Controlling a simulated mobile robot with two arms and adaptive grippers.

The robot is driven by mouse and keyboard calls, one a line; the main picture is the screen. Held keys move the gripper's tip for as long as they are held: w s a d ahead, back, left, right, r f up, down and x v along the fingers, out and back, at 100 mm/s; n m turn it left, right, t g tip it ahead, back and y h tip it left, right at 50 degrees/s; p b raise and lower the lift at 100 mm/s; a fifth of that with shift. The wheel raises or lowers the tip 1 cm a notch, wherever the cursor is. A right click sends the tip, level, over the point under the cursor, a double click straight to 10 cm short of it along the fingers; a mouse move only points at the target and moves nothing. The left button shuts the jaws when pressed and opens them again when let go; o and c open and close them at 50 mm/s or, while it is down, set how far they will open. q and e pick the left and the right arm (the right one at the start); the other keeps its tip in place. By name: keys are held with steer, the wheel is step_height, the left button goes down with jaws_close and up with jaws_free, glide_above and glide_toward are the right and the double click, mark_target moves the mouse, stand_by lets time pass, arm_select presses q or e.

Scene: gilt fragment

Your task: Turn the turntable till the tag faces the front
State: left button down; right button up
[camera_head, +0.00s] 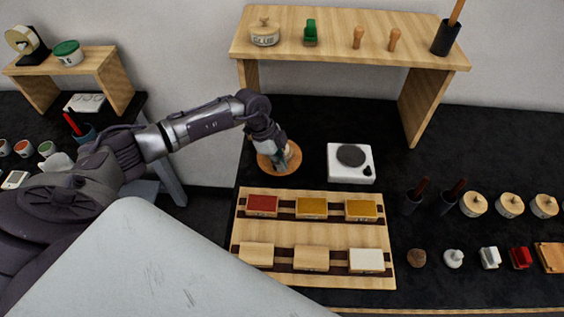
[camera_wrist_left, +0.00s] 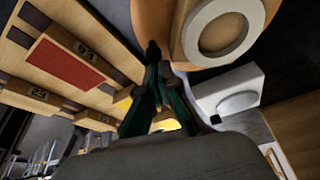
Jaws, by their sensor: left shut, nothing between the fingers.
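The turntable is a round wooden disc (camera_head: 296,160) on the black worktop, left of the white square device. In the left wrist view its orange-brown surface (camera_wrist_left: 153,18) fills the top, with a pale ring-shaped thing (camera_wrist_left: 222,30) on it. My left gripper (camera_head: 283,148) reaches down over the disc and hides much of it. In the left wrist view its fingertips (camera_wrist_left: 154,50) are together and empty, close to the disc's edge beside the ring; I cannot tell if they touch. I see no tag on the turntable. My right gripper is not in view.
A wooden rack (camera_head: 316,232) with red, yellow and pale blocks lies just in front. A white device (camera_head: 350,176) with a dark round plate stands to the right. A raised wooden shelf (camera_head: 340,48) stands behind. Jars and small tools fill the right side.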

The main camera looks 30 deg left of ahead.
arm_select(q)
steer(key=shift+s+a, duration=0.1)
steer(key=shift+a, duration=0.1)
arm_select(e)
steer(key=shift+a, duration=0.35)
